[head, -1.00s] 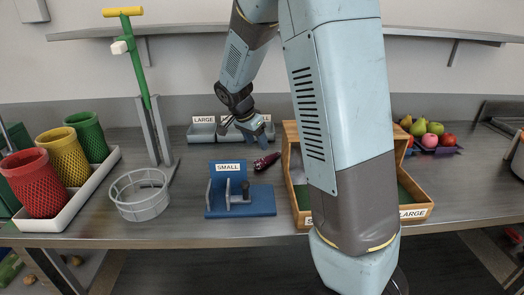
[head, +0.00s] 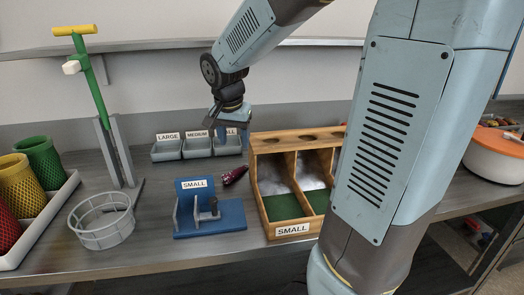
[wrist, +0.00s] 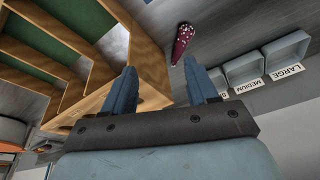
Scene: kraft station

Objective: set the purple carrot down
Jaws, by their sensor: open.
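The purple carrot (head: 235,175), dark reddish purple with pale specks, lies on the grey bench. It is in front of the small grey bin and between the blue SMALL fixture and the wooden divider box. My gripper (head: 229,124) is raised above the bench behind it, near the grey bins, and is apart from it. In the wrist view, my gripper's two blue fingers (wrist: 160,82) are spread with nothing between them. The carrot shows beyond the fingertips in that view (wrist: 183,42).
The blue SMALL fixture (head: 209,217) stands in front of the carrot, with the wooden box (head: 283,147) to the right. Labelled grey bins (head: 197,148) stand behind. A white pot (head: 495,155) stands far right.

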